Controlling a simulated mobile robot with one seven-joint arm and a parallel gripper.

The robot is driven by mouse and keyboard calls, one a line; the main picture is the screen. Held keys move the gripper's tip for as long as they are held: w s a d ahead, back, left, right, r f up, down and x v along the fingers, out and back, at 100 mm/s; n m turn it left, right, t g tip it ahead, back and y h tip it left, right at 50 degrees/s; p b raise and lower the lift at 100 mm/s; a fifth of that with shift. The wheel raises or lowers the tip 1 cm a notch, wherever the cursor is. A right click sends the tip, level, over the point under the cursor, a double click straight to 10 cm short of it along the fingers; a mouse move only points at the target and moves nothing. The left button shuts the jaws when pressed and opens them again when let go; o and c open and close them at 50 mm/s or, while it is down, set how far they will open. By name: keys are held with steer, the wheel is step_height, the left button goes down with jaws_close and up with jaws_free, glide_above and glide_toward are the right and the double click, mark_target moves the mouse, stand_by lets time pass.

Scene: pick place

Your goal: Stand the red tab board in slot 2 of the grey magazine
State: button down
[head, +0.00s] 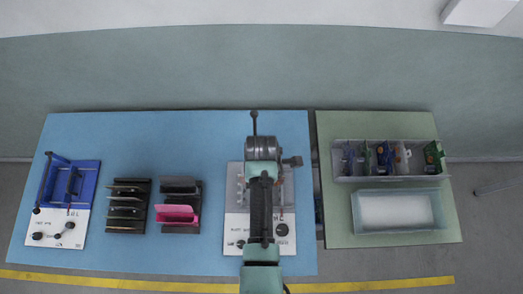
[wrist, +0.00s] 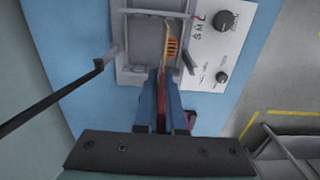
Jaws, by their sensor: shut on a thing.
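My gripper (wrist: 167,78) is shut on a thin board (wrist: 161,112), seen nearly edge-on. A dark red strip shows between the blue fingers, and an orange ribbed part (wrist: 173,46) shows beyond the tips. The board is over or inside a grey slotted frame (wrist: 141,52) on a white knob panel; I cannot tell how deep. In the head view my arm covers the gripper and most of this frame (head: 236,190). A grey box (head: 345,178) on the right holds several upright boards. I cannot tell which grey holder is the magazine, and no slot number is readable.
Two dark racks (head: 117,225) (head: 193,228) stand mid-left on the blue table (head: 95,130); the second has a pink piece (head: 175,213). A blue fixture (head: 84,175) stands far left. A pale tray (head: 398,210) lies on the green table (head: 340,235). A black rod (wrist: 60,93) crosses the wrist view's left.

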steer(key=shift+f+b, duration=3)
steer(key=shift+b, duration=0.25)
steer(key=shift+f, duration=0.5)
steer(key=shift+f, duration=0.3)
steer(key=shift+f+b, duration=0.85)
steer(key=shift+f, duration=0.1)
steer(key=shift+f+b, duration=0.55)
steer(key=shift+f, duration=0.15)
steer(key=shift+f+b, duration=0.5)
steer(key=shift+f, duration=0.25)
